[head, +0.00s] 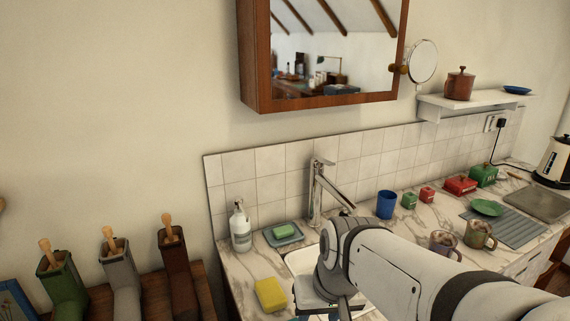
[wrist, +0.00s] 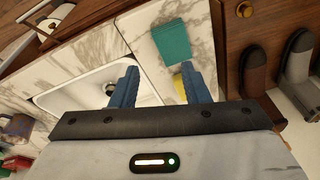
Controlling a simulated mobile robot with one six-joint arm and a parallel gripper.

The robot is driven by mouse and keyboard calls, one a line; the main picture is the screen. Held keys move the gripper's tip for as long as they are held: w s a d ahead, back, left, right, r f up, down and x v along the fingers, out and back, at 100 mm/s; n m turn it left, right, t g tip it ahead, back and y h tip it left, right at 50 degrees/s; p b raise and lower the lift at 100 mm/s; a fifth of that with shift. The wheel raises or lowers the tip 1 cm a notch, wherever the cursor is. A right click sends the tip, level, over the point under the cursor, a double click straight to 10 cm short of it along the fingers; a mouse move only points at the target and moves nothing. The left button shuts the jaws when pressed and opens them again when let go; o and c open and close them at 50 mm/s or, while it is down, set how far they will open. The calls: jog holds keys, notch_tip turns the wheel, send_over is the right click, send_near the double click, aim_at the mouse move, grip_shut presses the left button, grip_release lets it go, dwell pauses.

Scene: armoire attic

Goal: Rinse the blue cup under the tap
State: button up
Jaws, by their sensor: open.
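The blue cup (head: 386,204) stands upright on the marble counter, right of the tap. The chrome tap (head: 318,190) rises behind the white sink (head: 299,262), its spout angled down to the right. The sink also shows in the wrist view (wrist: 75,92), left of my fingers. My gripper (wrist: 158,82) is open with nothing between its blue fingers, over the sink's edge. In the head view my arm hides most of the gripper and part of the sink. I cannot make out the blue cup in the wrist view.
A soap bottle (head: 241,227), green soap on a dish (head: 284,240) and a yellow sponge (head: 270,294) lie left of the tap. Two mugs (head: 443,243) (head: 479,234) and small red and green containers (head: 460,186) stand right. A teal flat item (wrist: 171,42) lies near the counter edge.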

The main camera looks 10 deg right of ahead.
jog(key=w+a+r+m+t+y+b, duration=0.1)
jog(key=w+r+m+t+y+b, duration=0.2)
jog(key=w+m, duration=0.6)
jog(key=w+r+m+t+y+b, duration=0.1)
jog(key=w+m+t+y+b, duration=0.2)
jog(key=w+m, duration=0.55)
jog(key=m+t+h+b, duration=0.25)
jog(key=m+t, duration=0.65)
jog(key=m, duration=0.6)
send_near(328, 162)
jog(key=shift+w+a+f+h, duration=0.15)
jog(key=shift+w+a, duration=0.1)
jog(key=shift+w, duration=0.35)
jog(key=shift+w+a+f+h, duration=0.1)
jog(key=shift+w+a, duration=0.2)
jog(key=shift+w, duration=0.25)
jog(key=shift+w+d+r, duration=0.1)
jog(key=shift+w+d, duration=0.05)
jog(key=shift+w, duration=0.15)
jog(key=p+x, duration=0.1)
jog(key=x, duration=0.6)
jog(key=shift+w, duration=0.15)
grip_shut()
